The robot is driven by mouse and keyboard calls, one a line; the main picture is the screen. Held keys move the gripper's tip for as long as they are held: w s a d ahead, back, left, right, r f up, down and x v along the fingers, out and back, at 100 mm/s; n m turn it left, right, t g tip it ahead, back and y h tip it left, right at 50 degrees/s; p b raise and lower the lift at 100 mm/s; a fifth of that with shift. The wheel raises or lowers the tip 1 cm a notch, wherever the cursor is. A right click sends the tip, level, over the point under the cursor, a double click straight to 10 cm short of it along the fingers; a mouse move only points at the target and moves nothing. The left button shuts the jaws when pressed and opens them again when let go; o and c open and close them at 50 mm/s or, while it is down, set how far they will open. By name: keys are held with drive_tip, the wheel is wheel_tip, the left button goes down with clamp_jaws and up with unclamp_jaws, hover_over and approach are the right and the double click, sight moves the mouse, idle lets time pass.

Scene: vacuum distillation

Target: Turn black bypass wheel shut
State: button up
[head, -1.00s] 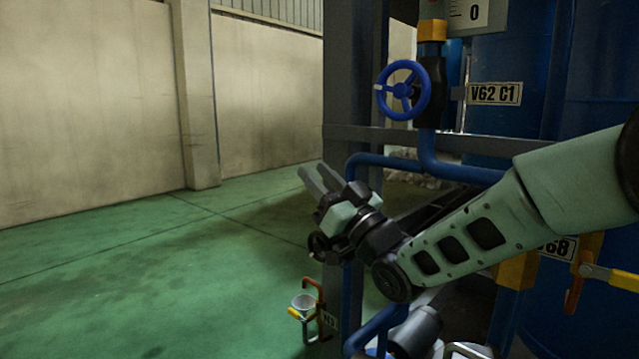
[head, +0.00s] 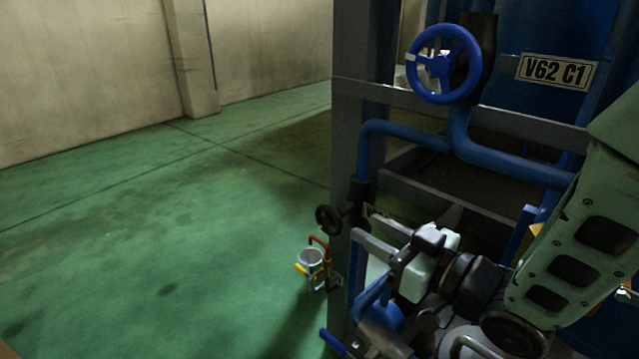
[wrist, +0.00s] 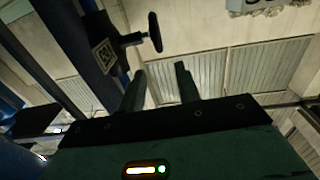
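The black bypass wheel (head: 328,219) is a small handwheel on a short stem at the left side of the rack post, below the blue pipe bend. In the wrist view the wheel (wrist: 155,32) shows nearly edge-on, above the fingers. My gripper (head: 362,226) is just to the right of the wheel in the head view, with its fingers pointing left toward it. Its two fingers are apart with nothing between them; they also show in the wrist view (wrist: 160,70). The wheel and the fingers look apart. The exact depth gap is hard to tell.
The grey post (head: 347,150) and blue pipe (head: 410,130) stand close to my gripper. Green floor to the left is clear.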

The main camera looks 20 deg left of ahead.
sight(323, 204)
drive_tip(key=b+x, duration=0.1)
drive_tip(key=x, duration=1)
drive_tip(key=shift+w+a+b, duration=0.15)
drive_tip(key=shift+a+b, duration=0.2)
drive_tip(key=shift+b, duration=0.05)
clamp_jaws()
